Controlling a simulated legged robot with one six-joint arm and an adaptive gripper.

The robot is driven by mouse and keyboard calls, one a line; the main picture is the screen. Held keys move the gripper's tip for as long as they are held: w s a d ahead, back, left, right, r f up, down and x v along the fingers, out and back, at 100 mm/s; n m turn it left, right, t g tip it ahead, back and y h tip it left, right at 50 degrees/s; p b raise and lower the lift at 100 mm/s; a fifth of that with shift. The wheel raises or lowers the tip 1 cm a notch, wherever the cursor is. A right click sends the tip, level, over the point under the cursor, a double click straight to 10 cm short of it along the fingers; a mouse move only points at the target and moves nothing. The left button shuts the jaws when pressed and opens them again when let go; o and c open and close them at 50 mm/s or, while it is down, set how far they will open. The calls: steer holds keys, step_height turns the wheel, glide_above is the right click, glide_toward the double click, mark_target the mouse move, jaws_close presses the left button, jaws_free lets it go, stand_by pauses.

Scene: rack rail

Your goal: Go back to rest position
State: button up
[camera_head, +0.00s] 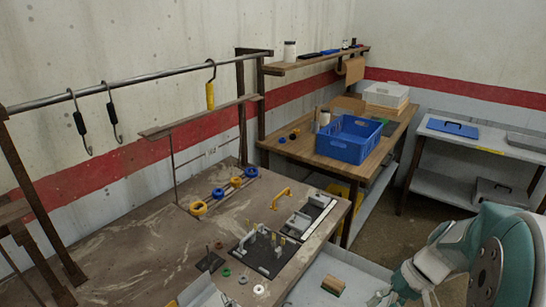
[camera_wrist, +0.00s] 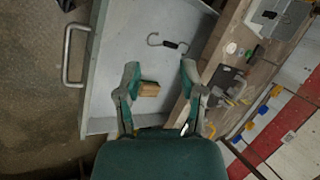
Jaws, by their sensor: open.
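My gripper (camera_wrist: 160,67) is open, its two fingers spread wide in the wrist view with nothing held between them. My arm is at the lower right of the head view. Below the gripper is an open grey drawer (camera_wrist: 115,50). A small wooden block (camera_wrist: 149,89) lies in it, seen between the fingers; it also shows in the head view (camera_head: 333,284). A hook with a black handle (camera_wrist: 170,45) lies in the drawer beyond the fingertips.
A metal rail (camera_head: 150,77) carries two black-handled hooks and a yellow-handled hook (camera_head: 210,95) above the workbench (camera_head: 130,250). The bench holds rings and fixtures. A blue crate (camera_head: 347,140) stands on the back table. Floor (camera_head: 400,230) shows beyond the bench.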

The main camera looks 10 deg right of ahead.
steer(key=s+a+r+n+t+h, duration=0.1)
steer(key=s+a+r+t+h, duration=0.1)
steer(key=a+r, duration=0.4)
steer(key=s+a+r+n+t+h, duration=0.2)
steer(key=s+a+r+t+h, duration=0.1)
steer(key=a+r, duration=0.3)
steer(key=shift+s+a+h, duration=0.4)
steer(key=shift+a+h, duration=0.2)
steer(key=shift+a, duration=0.25)
